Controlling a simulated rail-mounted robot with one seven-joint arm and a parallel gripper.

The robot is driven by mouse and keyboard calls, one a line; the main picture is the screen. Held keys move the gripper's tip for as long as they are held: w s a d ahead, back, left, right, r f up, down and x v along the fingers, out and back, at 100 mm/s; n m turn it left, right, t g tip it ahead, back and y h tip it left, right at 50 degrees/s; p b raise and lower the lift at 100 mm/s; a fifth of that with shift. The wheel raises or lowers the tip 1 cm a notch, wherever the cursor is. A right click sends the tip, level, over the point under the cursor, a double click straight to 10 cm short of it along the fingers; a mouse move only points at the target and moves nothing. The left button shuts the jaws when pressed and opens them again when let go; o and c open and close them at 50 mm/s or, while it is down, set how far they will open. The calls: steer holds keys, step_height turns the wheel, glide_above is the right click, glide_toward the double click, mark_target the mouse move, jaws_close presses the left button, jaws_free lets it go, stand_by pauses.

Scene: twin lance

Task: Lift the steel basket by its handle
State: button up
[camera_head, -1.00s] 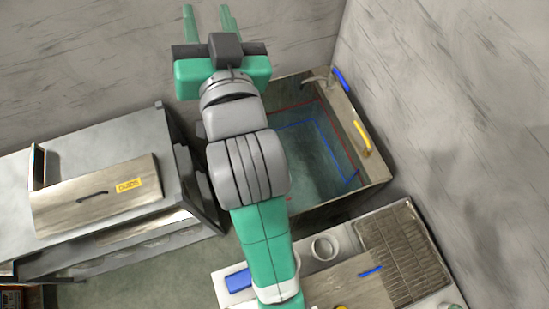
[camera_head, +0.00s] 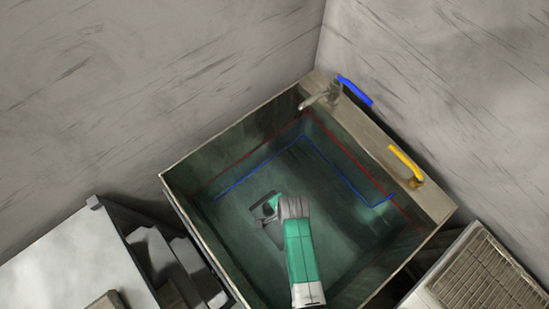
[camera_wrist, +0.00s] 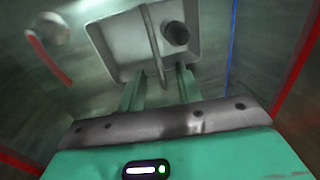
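The steel basket (camera_wrist: 112,40) shows in the wrist view as a pale grey, shallow, square-cornered container below my gripper. A narrow bar, apparently its handle (camera_wrist: 153,45), runs across its middle. A dark round thing (camera_wrist: 176,33) sits inside, right of the bar. My gripper (camera_wrist: 160,78) is open, its two green fingers apart. The near end of the bar lies between the fingertips; I cannot tell whether they touch it. In the head view my gripper (camera_head: 268,208) is small and low inside the basin, and the basket is mostly hidden there.
The deep basin (camera_head: 235,135) has red and blue lines on its walls. Its right rim carries a tap (camera_head: 318,98), a blue handle (camera_head: 355,91) and a yellow handle (camera_head: 406,164). A ribbed draining board (camera_head: 490,275) stands at right, a grey cabinet (camera_head: 75,262) at left.

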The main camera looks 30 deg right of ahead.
steer(key=f+b, duration=0.1)
steer(key=f, duration=0.1)
steer(key=f+b, duration=0.1)
steer(key=f, duration=0.1)
steer(key=f+b, duration=0.1)
steer(key=f, duration=0.1)
steer(key=shift+w+a+f+b, duration=0.3)
steer(key=shift+w+a+f, duration=0.05)
steer(key=shift+f, duration=0.05)
steer(key=shift+w+f, duration=0.2)
steer(key=shift+f, duration=0.05)
steer(key=shift+c, duration=0.2)
jaws_close()
stand_by(0.6)
